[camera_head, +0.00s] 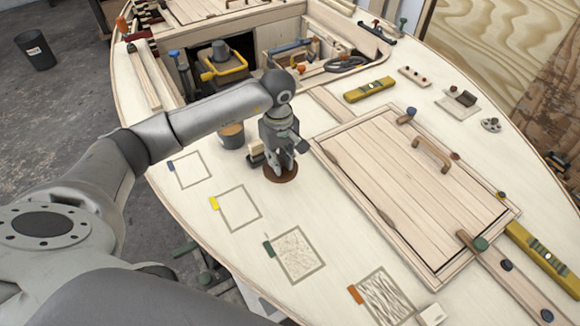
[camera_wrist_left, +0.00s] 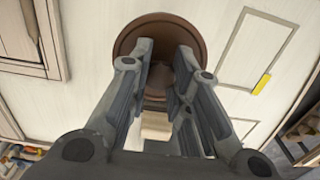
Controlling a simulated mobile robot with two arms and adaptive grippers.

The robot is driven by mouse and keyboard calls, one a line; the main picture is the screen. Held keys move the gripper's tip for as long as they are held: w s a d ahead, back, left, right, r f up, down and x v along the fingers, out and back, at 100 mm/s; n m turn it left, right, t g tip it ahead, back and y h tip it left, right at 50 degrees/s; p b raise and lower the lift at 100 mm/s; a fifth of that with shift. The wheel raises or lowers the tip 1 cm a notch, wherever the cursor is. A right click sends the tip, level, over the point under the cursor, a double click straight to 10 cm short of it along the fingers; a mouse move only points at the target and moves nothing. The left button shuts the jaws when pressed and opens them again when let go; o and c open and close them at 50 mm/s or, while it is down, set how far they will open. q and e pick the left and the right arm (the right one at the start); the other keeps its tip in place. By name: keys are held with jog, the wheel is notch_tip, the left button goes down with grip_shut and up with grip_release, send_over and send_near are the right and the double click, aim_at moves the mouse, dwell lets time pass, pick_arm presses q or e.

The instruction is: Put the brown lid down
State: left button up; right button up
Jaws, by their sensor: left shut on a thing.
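The brown lid (camera_head: 281,174) is a round disc at the tips of my left gripper (camera_head: 283,166), over the pale hull deck. In the left wrist view the lid (camera_wrist_left: 136,32) is partly hidden behind the fingers of the left gripper (camera_wrist_left: 168,75), which are shut on it. I cannot tell whether the lid touches the deck. My right gripper is not in view.
A grey pot (camera_head: 231,135) and a small wooden block (camera_head: 256,150) stand close to the left gripper. A hatch cover with a handle (camera_head: 410,190) lies to the right. Outlined squares (camera_head: 239,207) mark otherwise clear deck in front.

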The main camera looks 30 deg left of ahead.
aim_at(290, 172)
pick_arm(q)
jog(key=f, duration=0.1)
jog(key=w+d+f, duration=0.1)
jog(key=shift+w+d+f, duration=0.3)
jog(key=shift+d+f, duration=0.05)
jog(key=shift+f, duration=0.05)
notch_tip(290, 172, down, 3)
jog(key=shift+w+f+p, duration=0.1)
jog(key=shift+f+p, duration=0.05)
jog(key=shift+p, duration=0.35)
jog(key=shift+f, duration=0.15)
jog(key=o, duration=0.6)
jog(key=shift+o, duration=0.2)
jog(key=shift+r, duration=0.2)
notch_tip(290, 172, up, 12)
jog(key=shift+b, duration=1.1)
